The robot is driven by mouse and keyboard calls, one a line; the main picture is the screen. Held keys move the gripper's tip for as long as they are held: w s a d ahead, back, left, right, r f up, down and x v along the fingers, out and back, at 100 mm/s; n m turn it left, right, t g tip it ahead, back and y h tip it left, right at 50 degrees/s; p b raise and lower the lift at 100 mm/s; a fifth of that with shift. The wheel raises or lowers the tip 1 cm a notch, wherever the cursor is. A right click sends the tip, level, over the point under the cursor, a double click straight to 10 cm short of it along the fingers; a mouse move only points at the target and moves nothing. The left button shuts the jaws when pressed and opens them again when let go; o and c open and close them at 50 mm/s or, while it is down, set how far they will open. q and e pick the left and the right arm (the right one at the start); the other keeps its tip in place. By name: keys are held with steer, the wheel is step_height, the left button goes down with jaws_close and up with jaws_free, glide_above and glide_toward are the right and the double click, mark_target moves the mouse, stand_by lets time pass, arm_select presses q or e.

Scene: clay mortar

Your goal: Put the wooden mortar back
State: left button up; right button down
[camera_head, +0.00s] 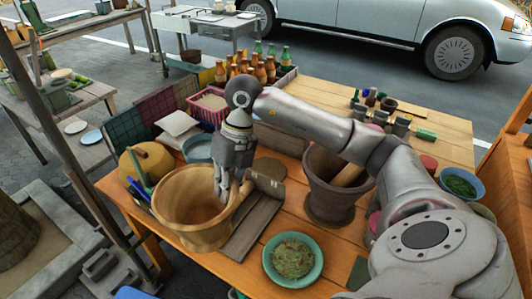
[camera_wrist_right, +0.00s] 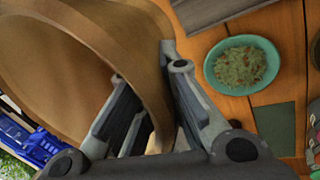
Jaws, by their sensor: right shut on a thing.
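The wooden mortar (camera_head: 200,236), a wide light-brown bowl, is at the front left of the orange table in the head view. My right gripper (camera_head: 222,190) reaches down over its right side and is shut on its wall. In the right wrist view the mortar (camera_wrist_right: 60,50) fills the upper left, with its wall between the fingers of my right gripper (camera_wrist_right: 150,85). I cannot tell whether its base touches the table. The inside looks empty where visible. My left gripper is not in view.
A dark clay mortar (camera_head: 330,200) with a pestle stands right of a grey wooden board (camera_head: 252,228). A teal bowl of chopped greens (camera_head: 292,260) is in front. Bottles (camera_head: 262,72) and a pink basket (camera_head: 208,106) are farther back.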

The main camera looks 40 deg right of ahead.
steer(key=w+d+f+m+t+h+b, duration=0.1)
steer(key=w+d+f+m+h+b, duration=0.2)
steer(key=d+m, duration=0.85)
steer(key=w+d+f+m+t+h+b, duration=0.1)
steer(key=w+d+m+t+h+b, duration=0.3)
steer(key=m, duration=1.2)
steer(key=w+d+f+g+p, duration=0.2)
steer(key=w+d+f, duration=0.3)
steer(key=f, duration=0.4)
steer(key=shift+w+d+f+y+p, duration=0.15)
steer(key=shift+d+f+y+p, duration=0.3)
steer(key=shift+d, duration=0.3)
steer(key=shift+r, duration=0.1)
